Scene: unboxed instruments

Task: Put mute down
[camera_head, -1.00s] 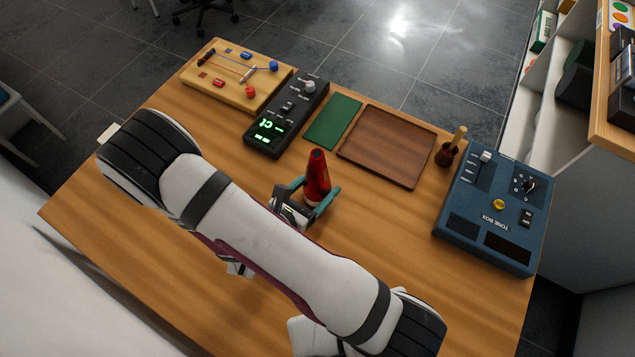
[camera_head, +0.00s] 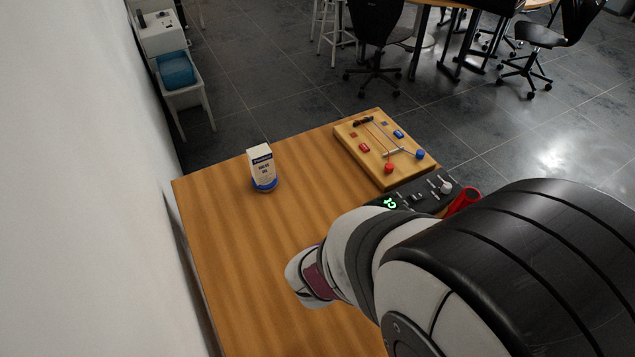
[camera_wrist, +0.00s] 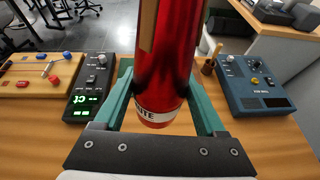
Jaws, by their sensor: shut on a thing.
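The mute (camera_wrist: 172,40) is a red tapered body with a white label band near its lower end, large in the middle of the wrist view. My gripper (camera_wrist: 162,76) has its two teal fingers shut on it, one on each side. In the head view only a red part of the mute (camera_head: 464,200) shows beside the dark display box, and my arm covers the rest. The gripper's fingers are hidden there. I cannot tell whether the mute's base touches the table.
A wooden board with coloured knobs (camera_head: 385,148) and the display box (camera_wrist: 98,85) stand beyond. In the wrist view, a blue tone box (camera_wrist: 255,85) stands right, near a small brown cup (camera_wrist: 208,66).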

